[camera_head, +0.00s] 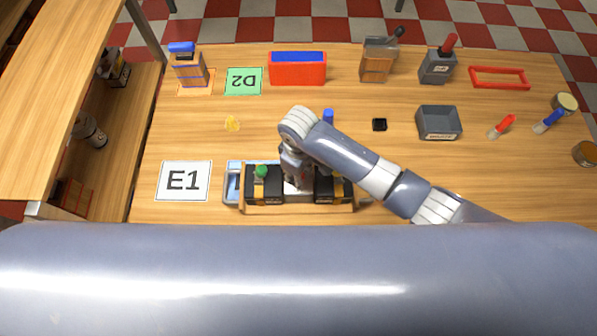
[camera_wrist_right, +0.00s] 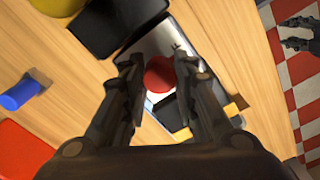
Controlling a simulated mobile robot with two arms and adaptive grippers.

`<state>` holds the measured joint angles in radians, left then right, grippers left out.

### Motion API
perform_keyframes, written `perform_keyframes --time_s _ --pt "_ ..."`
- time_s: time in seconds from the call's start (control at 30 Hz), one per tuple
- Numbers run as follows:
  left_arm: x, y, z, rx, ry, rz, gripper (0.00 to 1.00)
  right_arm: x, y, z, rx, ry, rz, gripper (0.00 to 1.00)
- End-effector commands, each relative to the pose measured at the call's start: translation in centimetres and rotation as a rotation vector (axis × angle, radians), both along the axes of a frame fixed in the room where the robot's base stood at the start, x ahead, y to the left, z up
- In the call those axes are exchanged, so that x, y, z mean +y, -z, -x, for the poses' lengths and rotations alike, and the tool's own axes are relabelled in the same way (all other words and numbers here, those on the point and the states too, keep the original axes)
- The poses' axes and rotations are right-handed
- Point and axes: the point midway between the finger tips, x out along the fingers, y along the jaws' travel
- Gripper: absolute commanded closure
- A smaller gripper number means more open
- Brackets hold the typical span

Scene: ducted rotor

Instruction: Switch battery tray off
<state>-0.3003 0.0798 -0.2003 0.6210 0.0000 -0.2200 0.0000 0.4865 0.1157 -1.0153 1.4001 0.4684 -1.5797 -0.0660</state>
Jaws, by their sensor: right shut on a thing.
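The battery tray (camera_head: 300,208) stands at the near middle of the table, a wooden-edged holder with black blocks (camera_head: 325,188) and a green-topped part (camera_head: 261,171). My right gripper (camera_head: 298,182) reaches down into its middle, largely hiding what it holds. In the right wrist view, my right gripper's fingers (camera_wrist_right: 156,85) are closed around a round red knob (camera_wrist_right: 158,75) over a silver plate. A black block (camera_wrist_right: 115,22) lies beside it. My left gripper (camera_wrist_right: 298,32) appears at the upper right of the wrist view, over the floor, its fingers apart.
A wooden shelf (camera_head: 80,90) stands at the left.

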Motion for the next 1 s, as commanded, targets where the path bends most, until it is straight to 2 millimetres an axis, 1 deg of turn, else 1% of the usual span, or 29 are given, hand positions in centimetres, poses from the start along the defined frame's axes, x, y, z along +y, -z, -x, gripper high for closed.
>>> perform_keyframes --time_s 0.17,0.2,0.27,0.3,0.57,0.67,0.77,0.87,1.0 --pt "0.0 0.0 0.0 0.000 0.000 0.000 0.60 0.0 -0.1 -0.1 -0.003 -0.001 -0.001 0.97" --pt "0.0 0.0 0.0 0.000 0.000 0.000 0.60 0.1 -0.1 -0.1 -0.003 -0.001 -0.001 0.69" --pt "0.0 0.0 0.0 0.000 0.000 0.000 0.60 0.0 -0.1 -0.1 -0.003 -0.001 -0.001 0.55" --pt "0.0 0.0 0.0 0.000 0.000 0.000 0.60 0.0 -0.1 -0.1 -0.003 0.000 -0.001 0.52" --pt "0.1 0.0 0.0 0.000 0.000 -0.001 0.60 0.0 0.0 0.0 -0.001 0.000 0.000 0.52" --pt "0.2 0.0 0.0 0.001 -0.001 -0.002 0.60 0.1 -0.3 -0.1 -0.002 0.001 -0.001 0.52" --pt "0.1 0.0 0.0 0.001 -0.001 -0.002 0.60 0.1 -1.4 -0.1 -0.002 0.001 -0.002 0.52" --pt "0.1 0.0 0.0 0.001 -0.001 -0.001 0.60 0.1 -3.2 -0.2 -0.005 0.000 -0.004 0.52" --pt "0.1 0.0 0.0 0.001 0.000 -0.001 0.60 0.1 -6.3 -0.2 -0.006 0.000 -0.004 0.52"
